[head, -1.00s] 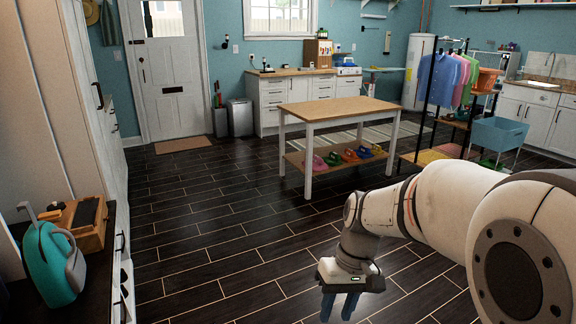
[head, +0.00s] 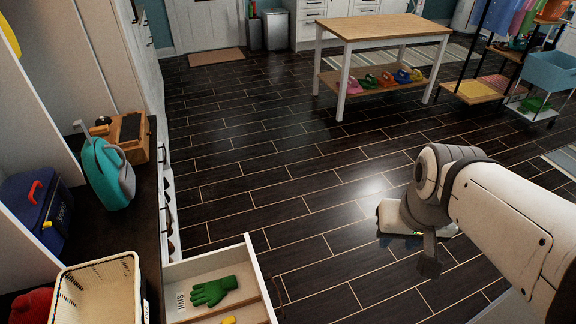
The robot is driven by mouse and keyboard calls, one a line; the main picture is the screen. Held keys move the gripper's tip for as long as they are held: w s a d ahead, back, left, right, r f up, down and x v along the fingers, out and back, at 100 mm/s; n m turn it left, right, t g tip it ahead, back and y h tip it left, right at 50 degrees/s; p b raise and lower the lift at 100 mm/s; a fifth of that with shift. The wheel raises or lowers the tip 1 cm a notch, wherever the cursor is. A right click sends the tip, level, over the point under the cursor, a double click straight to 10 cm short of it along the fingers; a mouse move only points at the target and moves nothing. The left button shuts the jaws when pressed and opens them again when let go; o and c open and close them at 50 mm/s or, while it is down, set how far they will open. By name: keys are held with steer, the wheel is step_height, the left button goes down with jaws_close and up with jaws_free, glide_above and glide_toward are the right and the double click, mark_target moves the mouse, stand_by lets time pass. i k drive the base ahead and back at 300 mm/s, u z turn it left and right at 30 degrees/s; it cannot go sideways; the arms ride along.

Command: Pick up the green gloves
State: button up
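The green gloves (head: 213,290) lie in an open white drawer (head: 254,262) at the bottom of the head view. My gripper (head: 430,260) hangs over the dark floor, well to the right of the drawer and apart from the gloves. Its fingers are seen nearly edge-on, so their opening is unclear.
A dark counter (head: 146,205) on the left bears a cream basket (head: 128,290), a teal jug-like container (head: 108,172) and a wooden box (head: 128,137). A yellow item (head: 229,320) lies in the drawer's front part. A wooden-topped table (head: 385,27) stands farther back. The floor between is clear.

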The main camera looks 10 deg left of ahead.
mark_target(212, 293)
steer(key=u, duration=3.05)
steer(key=k, duration=1.25)
steer(key=z, duration=1.05)
steer(key=i, duration=0.5)
steer(key=z, duration=0.05)
